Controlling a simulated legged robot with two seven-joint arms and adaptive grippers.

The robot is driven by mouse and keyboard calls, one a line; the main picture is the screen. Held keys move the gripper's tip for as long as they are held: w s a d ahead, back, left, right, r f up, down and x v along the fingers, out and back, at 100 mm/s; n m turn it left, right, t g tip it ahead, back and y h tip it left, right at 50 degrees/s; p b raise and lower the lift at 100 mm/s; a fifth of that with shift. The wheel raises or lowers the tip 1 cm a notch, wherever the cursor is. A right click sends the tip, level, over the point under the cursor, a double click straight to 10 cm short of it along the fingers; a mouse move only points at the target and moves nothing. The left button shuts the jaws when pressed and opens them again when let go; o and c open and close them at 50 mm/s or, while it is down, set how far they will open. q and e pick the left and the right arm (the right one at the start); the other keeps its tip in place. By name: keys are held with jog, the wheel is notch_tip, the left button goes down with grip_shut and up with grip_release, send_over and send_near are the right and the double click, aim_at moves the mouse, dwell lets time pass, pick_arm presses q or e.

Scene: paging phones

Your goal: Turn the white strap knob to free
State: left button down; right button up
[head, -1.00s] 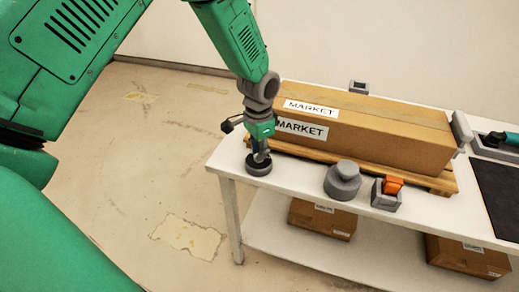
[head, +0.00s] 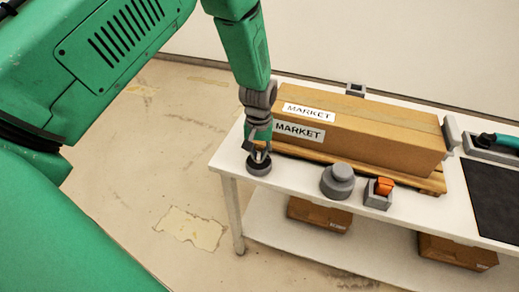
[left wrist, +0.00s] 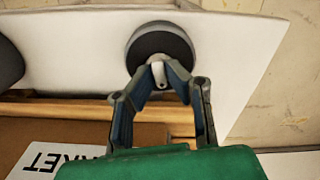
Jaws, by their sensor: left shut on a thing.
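The white strap knob (left wrist: 157,74) stands on a round grey base with a black top (left wrist: 160,42), which also shows in the head view near the left front corner of the table (head: 258,168). My left gripper (left wrist: 160,70) is above this base with its fingertips shut on the white knob. It also shows in the head view (head: 258,153), pointing down. The fingers hide part of the knob, and I cannot read its marking or setting. My right gripper is not in view.
A long cardboard box (head: 360,128) marked MARKET lies on a wooden pallet behind the knob. A grey stepped cylinder (head: 337,182) and a grey holder with an orange piece (head: 380,192) stand to the right. A black mat (head: 495,200) lies farther right.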

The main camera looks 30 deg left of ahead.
aim_at(259, 154)
pick_arm(q)
jog(key=n+p, duration=0.1)
jog(key=n, duration=0.5)
jog(key=shift+w+r+p, duration=0.15)
jog(key=shift+w+p, duration=0.05)
jog(key=shift+p, duration=0.15)
jog(key=shift+n, duration=0.3)
jog(key=c, duration=1.7)
grip_release()
jog(key=shift+c, duration=0.2)
jog(key=shift+o, duration=0.7)
jog(key=shift+s, duration=0.1)
jog(key=shift+r, duration=0.15)
notch_tip(259, 154, up, 12)
jog(key=shift+f, duration=0.25)
